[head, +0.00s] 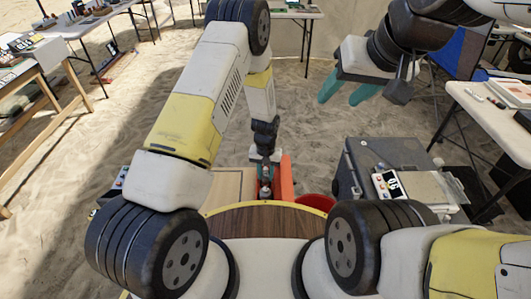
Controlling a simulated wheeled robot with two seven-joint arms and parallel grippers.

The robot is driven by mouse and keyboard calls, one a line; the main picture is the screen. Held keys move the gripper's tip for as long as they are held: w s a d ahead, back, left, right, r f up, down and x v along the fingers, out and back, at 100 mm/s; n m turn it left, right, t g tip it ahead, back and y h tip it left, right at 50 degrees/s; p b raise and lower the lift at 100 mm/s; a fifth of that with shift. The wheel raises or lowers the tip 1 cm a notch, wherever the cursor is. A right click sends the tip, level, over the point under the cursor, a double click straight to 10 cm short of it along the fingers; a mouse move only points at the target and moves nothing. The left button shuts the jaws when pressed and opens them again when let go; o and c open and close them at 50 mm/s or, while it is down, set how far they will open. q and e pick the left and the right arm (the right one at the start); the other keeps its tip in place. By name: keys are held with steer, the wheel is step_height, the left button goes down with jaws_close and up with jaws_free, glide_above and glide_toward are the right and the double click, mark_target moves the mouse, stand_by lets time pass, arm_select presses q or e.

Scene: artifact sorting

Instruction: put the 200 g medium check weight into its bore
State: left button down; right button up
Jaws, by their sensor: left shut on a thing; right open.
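My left gripper (265,175) points down in the lower middle of the head view, just beyond the curved wooden edge in front of me. It is shut on a small greyish piece (265,191) that looks like the check weight, though its size mark cannot be read. The piece is low beside an orange block, and I cannot tell whether it touches anything below. No bore can be made out. My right gripper (346,92) is open and empty, with teal fingertips, raised over the sand at the upper right.
A pale wooden board (234,187) lies to the left. A grey case (385,155) stands at the right. Tables line both sides, with open sand between.

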arm_select(q)
steer(key=shift+f, duration=0.1)
steer(key=shift+f, duration=0.5)
steer(key=c, duration=1.1)
jaws_free()
